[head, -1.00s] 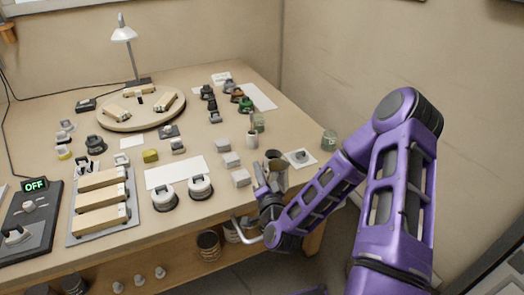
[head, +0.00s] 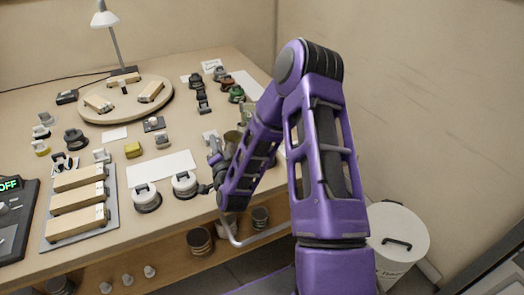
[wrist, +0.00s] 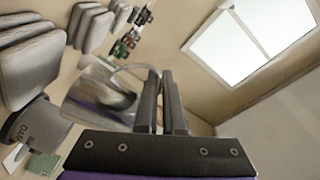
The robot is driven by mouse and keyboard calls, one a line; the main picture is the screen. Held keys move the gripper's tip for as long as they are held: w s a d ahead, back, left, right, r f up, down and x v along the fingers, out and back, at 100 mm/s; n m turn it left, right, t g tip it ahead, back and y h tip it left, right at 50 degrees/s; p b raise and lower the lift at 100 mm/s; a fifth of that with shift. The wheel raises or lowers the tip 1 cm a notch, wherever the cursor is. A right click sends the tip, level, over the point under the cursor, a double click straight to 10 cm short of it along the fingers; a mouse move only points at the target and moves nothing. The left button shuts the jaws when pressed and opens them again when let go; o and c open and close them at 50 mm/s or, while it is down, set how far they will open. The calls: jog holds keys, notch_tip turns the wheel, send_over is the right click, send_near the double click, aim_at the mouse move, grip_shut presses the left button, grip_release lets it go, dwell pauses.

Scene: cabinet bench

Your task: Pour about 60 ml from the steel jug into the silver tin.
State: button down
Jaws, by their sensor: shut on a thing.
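The steel jug (wrist: 92,92) shows in the wrist view beside my fingers, with its curved handle running to them. My gripper (wrist: 168,100) is shut on the jug's handle. In the head view the jug (head: 232,139) is a small metallic shape near the table's right side, partly behind my gripper (head: 219,162) and forearm. I cannot make out its contents or whether it touches the table. I cannot pick out the silver tin for certain; my arm covers that end of the table in the head view.
A grey lettered container (wrist: 38,125) stands near the jug in the wrist view. White-topped round items (head: 184,184), a white sheet (head: 161,168) and a turntable (head: 124,100) lie to the left. A white bin (head: 397,235) stands on the floor at right.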

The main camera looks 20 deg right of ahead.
jog(key=shift+w+r+h, duration=0.15)
jog(key=shift+w+r, duration=0.1)
jog(key=shift+w, duration=0.25)
jog(key=shift+w+r+h, duration=0.15)
jog(key=shift+w+r, duration=0.05)
jog(key=shift+w, duration=0.3)
jog(key=shift+d+m, duration=0.15)
jog(key=shift+m, duration=0.25)
